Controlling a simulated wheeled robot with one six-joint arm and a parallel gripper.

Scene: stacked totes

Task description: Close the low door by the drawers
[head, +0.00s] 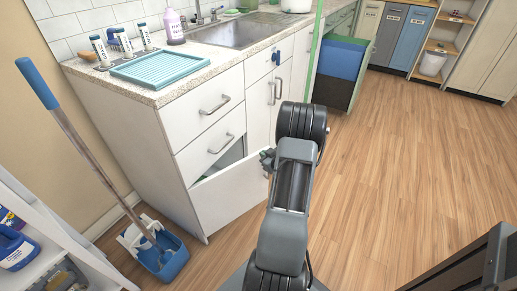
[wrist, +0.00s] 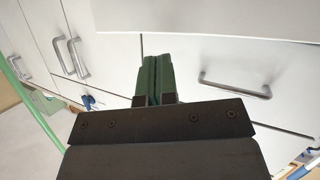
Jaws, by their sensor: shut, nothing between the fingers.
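The low door (head: 230,195) is a white panel under two drawers of the white cabinet. It stands partly open, and a dark gap (head: 232,158) shows above it. My gripper (head: 268,160) is near the door's right upper edge in the head view; I cannot tell whether it touches. In the wrist view the green fingers (wrist: 155,75) are together and empty, in front of the white cabinet fronts. A white panel (wrist: 220,18) fills the top of that view, likely the low door. The upper drawer (head: 207,105) and lower drawer (head: 212,144) look shut.
A white shelf (head: 45,235) is at the lower left. A tall pull-out with blue bins (head: 340,62) stands open farther back. The wooden floor (head: 420,150) is clear on the right.

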